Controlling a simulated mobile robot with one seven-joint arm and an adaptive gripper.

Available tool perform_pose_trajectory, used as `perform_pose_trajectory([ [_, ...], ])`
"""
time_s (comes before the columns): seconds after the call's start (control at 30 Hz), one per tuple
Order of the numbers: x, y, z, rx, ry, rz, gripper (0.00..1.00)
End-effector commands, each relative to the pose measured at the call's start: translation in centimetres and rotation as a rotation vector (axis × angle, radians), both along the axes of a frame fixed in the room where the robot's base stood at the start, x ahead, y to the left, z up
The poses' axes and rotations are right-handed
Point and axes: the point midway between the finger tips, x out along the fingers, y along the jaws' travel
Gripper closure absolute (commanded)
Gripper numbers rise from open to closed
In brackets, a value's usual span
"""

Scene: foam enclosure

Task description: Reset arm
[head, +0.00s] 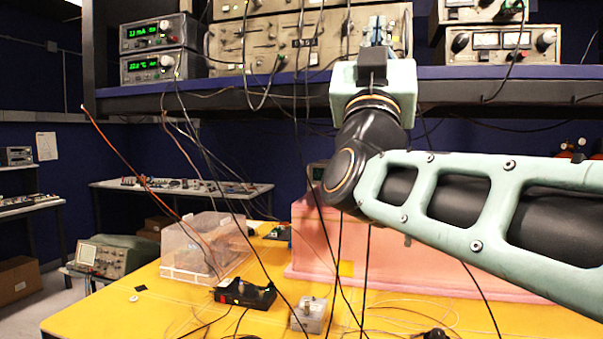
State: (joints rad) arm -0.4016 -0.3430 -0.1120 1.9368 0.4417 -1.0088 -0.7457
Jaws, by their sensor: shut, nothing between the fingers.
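My arm (480,205) reaches in from the right edge, above the yellow table. Its black wrist bends upward to a pale green housing. My gripper (378,32) is at the top of it, pointing up in front of the shelf instruments. It is shut and empty, and its fingertips are hard to make out against the equipment. The pink foam enclosure (310,235) stands on the table behind and below the arm, partly hidden by it.
A shelf (270,92) with several instruments and hanging cables crosses the top, close to my gripper. The yellow table (110,310) holds a clear plastic box (190,250), a black device (245,294) and a small grey box (308,314). An oscilloscope (100,258) stands at the left.

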Motion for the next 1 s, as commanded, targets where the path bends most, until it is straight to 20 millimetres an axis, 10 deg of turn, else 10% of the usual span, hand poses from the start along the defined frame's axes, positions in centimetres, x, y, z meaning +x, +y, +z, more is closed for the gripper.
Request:
perform_pose_trajectory([
  [0.27, 2.6, 2.1, -5.1, -0.048, 0.204, 0.135, 1.00],
  [0.57, 4.1, 5.0, -21.2, -0.065, 0.724, 0.345, 1.00],
  [0.77, 0.7, 4.7, -33.8, -0.003, 1.106, 0.392, 1.00],
  [1.0, -7.8, 2.2, -47.6, 0.141, 1.559, 0.340, 1.00],
])
